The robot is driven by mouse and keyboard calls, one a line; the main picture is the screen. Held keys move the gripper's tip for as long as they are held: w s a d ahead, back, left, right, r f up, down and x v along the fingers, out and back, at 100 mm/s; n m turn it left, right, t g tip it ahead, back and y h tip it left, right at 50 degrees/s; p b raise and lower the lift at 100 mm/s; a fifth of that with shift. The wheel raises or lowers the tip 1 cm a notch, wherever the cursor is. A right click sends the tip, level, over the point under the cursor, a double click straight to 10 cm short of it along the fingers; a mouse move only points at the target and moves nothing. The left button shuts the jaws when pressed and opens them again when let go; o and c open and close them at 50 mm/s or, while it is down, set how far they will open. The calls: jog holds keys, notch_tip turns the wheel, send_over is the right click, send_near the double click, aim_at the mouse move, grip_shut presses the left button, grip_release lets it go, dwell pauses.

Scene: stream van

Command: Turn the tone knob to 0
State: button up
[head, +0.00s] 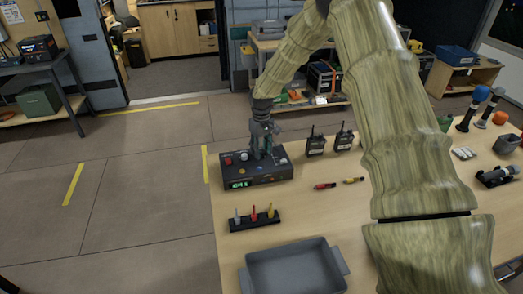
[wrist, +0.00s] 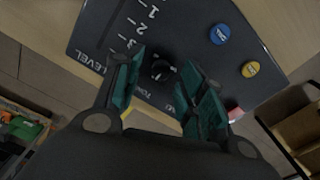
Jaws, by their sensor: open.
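The dark control box (head: 262,178) sits near the left edge of the wooden table, with a green lit display on its front. In the wrist view its top panel (wrist: 186,22) shows a scale with numbers and the word LEVEL. A small black knob (wrist: 158,70) stands on that panel, with partly hidden lettering beside it; its pointer setting is too small to read. My gripper (wrist: 160,76) is open, pointing down over the box. One teal-padded finger is on each side of the knob, with visible gaps. In the head view my gripper (head: 265,152) hides part of the panel.
A blue button (wrist: 220,34) and a yellow button (wrist: 250,69) are on the panel. Two radios (head: 316,145) stand right of the box. A small rack (head: 254,220) with coloured plugs and a grey tray (head: 295,268) are in front. Red and yellow connectors lie nearby.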

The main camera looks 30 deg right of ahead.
aim_at(262, 153)
notch_tip(262, 153, up, 11)
dwell(0.4)
dwell(0.5)
